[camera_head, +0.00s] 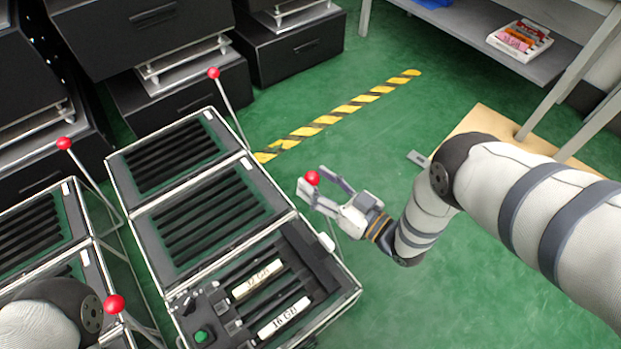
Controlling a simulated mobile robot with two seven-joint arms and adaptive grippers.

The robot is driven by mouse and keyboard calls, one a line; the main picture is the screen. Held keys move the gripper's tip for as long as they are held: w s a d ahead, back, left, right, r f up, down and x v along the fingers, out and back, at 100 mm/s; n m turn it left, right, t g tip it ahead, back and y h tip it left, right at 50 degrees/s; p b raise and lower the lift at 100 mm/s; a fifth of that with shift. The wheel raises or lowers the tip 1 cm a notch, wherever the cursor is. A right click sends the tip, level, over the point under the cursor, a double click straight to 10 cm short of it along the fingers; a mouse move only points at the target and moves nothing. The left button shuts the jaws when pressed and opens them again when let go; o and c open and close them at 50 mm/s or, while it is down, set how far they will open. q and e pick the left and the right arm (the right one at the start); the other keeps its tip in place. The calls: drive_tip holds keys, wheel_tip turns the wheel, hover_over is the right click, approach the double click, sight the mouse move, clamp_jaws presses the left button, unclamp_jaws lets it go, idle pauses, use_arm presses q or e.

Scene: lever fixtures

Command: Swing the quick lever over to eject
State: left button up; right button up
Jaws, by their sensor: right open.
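Several levers with red ball knobs stand on the black fixtures; no label shows which is the quick lever. One red knob (312,178) shows at my right gripper (315,184), beside the module with the 32 GB and 16 GB sticks. The right gripper is open, with its fingers around or just beside this knob; I cannot tell whether they touch it. Most of this lever's rod is hidden. Other red knobs are at the top (213,73), the left (64,143) and the lower left (114,304). My left gripper is out of view; only part of that arm shows.
Black drawer units stand at the back left, a grey shelf (480,38) at the upper right. Green floor with a striped strip (340,112) is clear.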

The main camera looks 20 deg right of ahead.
drive_tip(key=shift+x, duration=1.1)
clamp_jaws()
